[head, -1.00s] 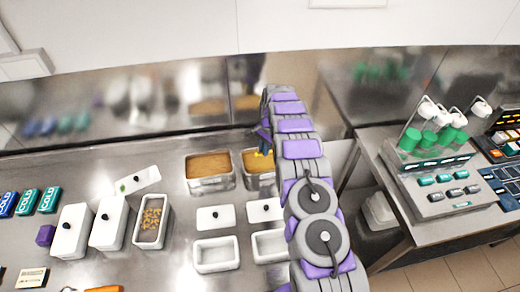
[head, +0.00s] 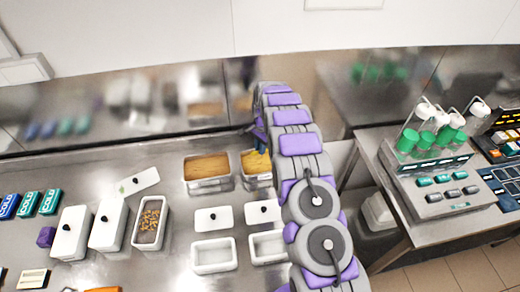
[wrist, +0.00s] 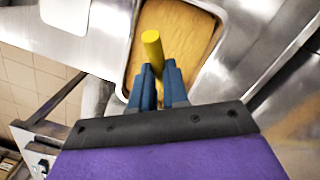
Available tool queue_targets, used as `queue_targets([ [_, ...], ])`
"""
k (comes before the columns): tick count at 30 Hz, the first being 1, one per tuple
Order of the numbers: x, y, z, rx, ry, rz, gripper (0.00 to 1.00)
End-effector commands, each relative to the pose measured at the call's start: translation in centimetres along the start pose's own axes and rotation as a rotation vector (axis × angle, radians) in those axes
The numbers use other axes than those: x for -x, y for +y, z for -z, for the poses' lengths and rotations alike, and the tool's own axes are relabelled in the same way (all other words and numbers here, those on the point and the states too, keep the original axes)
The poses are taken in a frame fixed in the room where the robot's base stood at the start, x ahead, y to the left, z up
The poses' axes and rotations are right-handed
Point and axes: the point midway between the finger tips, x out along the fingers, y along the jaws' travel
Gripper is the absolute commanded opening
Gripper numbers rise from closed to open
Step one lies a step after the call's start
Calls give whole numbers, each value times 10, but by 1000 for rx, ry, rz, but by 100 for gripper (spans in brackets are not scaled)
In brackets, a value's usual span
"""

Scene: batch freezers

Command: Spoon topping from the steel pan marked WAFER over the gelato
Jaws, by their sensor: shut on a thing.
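My gripper (wrist: 158,85) is shut on a yellow rod-like handle (wrist: 152,45), probably the spoon's; its far end is not clear. In the wrist view the handle is over a steel pan of smooth tan-orange filling (wrist: 188,30). In the head view my arm covers most of the gripper, which is above the right one of two tan-filled steel pans (head: 250,178). The left tan-filled pan (head: 208,185) stands beside it. An open pan (head: 138,240) of brown crumbly pieces stands further left. No WAFER marking is readable, so I cannot tell which pan carries it.
Lidded white containers (head: 72,225) stand left of the crumb pan, with a loose lid (head: 138,182) behind. Empty white tubs (head: 214,255) sit in front of the tan pans. COLD packs (head: 28,204) lie far left. A second counter (head: 400,190) with green-topped dispensers is right, beyond a gap.

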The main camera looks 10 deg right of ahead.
Motion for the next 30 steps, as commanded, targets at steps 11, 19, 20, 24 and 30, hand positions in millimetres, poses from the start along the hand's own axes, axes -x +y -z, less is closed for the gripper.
queue_targets([
  [11, 10, -1, -18, 2, 65, -7, 0],
  [19, 7, 1, -31, 4, 199, -6, 0],
  [20, 7, 2, -32, 3, 214, -5, 0],
  [24, 7, -1, -38, 3, 266, -1, 0],
  [30, 5, -1, -46, 3, 317, -5, 0],
])
